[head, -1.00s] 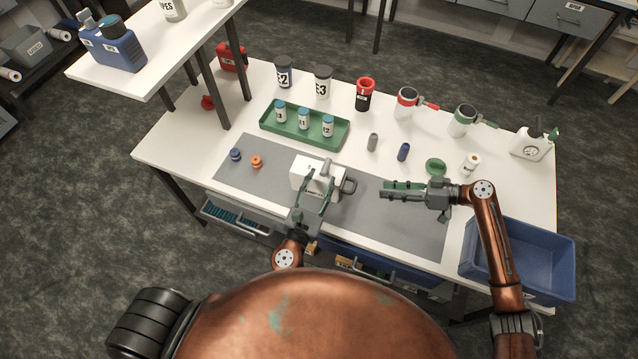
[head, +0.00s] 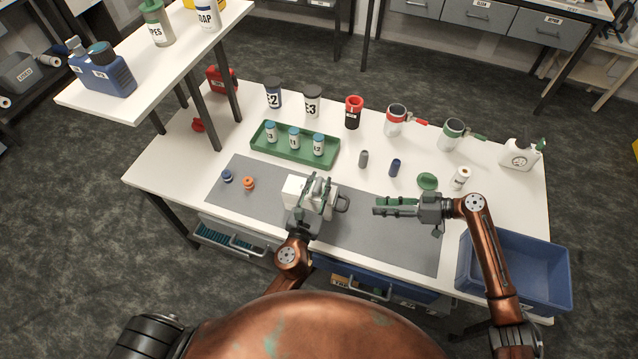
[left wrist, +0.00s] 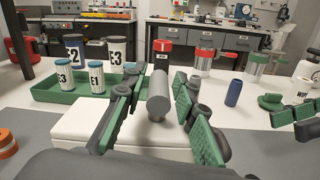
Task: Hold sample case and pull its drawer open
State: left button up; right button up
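The white sample case (head: 294,187) stands on the grey mat, partly hidden by my left gripper. A grey loop handle (head: 343,203) sticks out of its right side. My left gripper (head: 318,182) is over the case. In the left wrist view, its green-padded fingers (left wrist: 160,95) are apart on either side of the case's grey top handle (left wrist: 157,98), with gaps visible on both sides. The white case top (left wrist: 120,131) lies below. My right gripper (head: 381,206) is open and empty, its fingers pointing left, to the right of the loop handle and apart from it.
A green tray (head: 272,159) with labelled vials lies behind the case. A grey vial (head: 364,159), a blue vial (head: 395,168) and a green lid (head: 427,181) are behind my right gripper. Blue and orange caps (head: 249,183) lie left. A blue bin (head: 531,267) is at right.

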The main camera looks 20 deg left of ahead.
pick_arm(q)
grip_shut()
dwell(1.2)
